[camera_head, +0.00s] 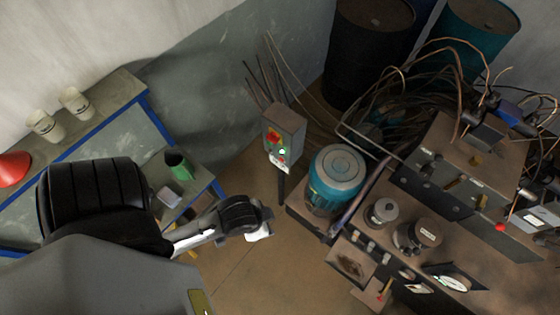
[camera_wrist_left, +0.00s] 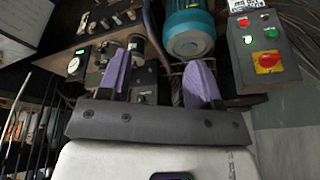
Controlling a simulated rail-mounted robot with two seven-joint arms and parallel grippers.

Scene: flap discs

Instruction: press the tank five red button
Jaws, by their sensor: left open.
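A grey control box (camera_head: 284,130) stands on a post in the middle of the head view. In the left wrist view the control box (camera_wrist_left: 285,75) is at the upper right. Its face carries a small red button (camera_wrist_left: 244,22), two green buttons (camera_wrist_left: 271,33) and a larger red knob on a yellow plate (camera_wrist_left: 267,62). No tank five label is readable. My left gripper (camera_wrist_left: 160,78) is open with nothing between its two purple fingers. The box lies to the right of the fingers, apart from them. In the head view my left gripper (camera_head: 264,230) is below the box. My right gripper is not in view.
A blue-green motor (camera_head: 337,178) and a machine bench with cables (camera_head: 440,180) stand right of the box. Dark and teal barrels (camera_head: 365,50) are behind. A blue-edged table (camera_head: 120,145) with cups is at left. Floor (camera_head: 240,270) shows between.

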